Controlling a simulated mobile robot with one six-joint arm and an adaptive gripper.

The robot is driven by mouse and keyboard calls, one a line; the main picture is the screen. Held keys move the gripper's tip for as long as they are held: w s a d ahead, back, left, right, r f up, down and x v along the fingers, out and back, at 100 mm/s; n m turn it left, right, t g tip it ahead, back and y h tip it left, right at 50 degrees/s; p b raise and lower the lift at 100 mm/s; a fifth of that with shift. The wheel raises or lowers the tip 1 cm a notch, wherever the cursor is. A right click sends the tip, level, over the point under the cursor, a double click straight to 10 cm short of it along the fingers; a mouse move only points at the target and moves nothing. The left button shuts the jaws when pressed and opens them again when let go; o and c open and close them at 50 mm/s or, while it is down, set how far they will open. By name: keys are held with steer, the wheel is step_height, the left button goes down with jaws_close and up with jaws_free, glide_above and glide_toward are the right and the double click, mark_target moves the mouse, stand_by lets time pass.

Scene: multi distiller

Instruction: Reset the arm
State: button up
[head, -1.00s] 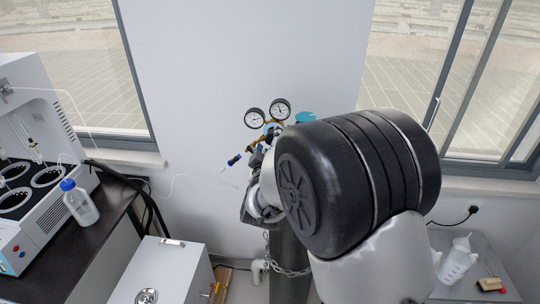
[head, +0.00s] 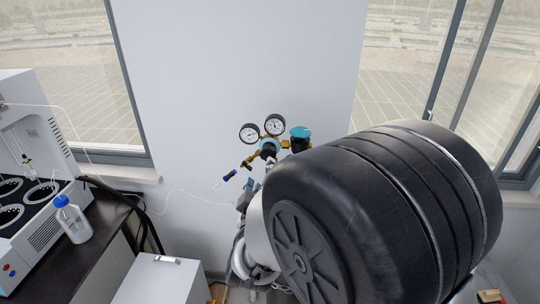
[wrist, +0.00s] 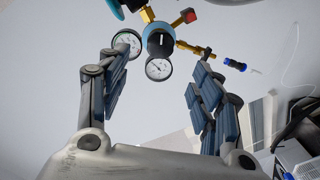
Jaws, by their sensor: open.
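My gripper (wrist: 158,100) is open and empty in the wrist view, its two padded fingers spread apart. Beyond the fingers is a gas regulator with two round gauges; one gauge (wrist: 158,68) shows between the fingers and the other (wrist: 128,42) is behind the left finger's tip. In the head view the regulator (head: 268,147) stands in front of the wall, with its blue knob (head: 301,132) at the right. My large black arm joint fills the right of the head view and hides most of the gas cylinder and part of my gripper.
A white distiller (head: 32,160) stands on a dark bench (head: 75,250) at the left, with a blue-capped bottle (head: 73,222) beside it. A white cabinet (head: 150,283) is at the lower middle. Windows flank the bare wall (head: 235,60).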

steer(key=s+d+f+m+g+b, duration=0.3)
steer(key=s+d, duration=0.3)
steer(key=s, duration=0.4)
steer(key=s+d+f+m+g+b, duration=0.3)
steer(key=s+d+g, duration=0.2)
steer(key=s, duration=0.6)
steer(key=s+d+f+m+g+b, duration=0.3)
steer(key=s+d, duration=0.5)
steer(key=s, duration=0.3)
steer(key=shift+d+f+m+g, duration=0.3)
steer(key=shift+m+g, duration=0.3)
steer(key=shift+g, duration=0.3)
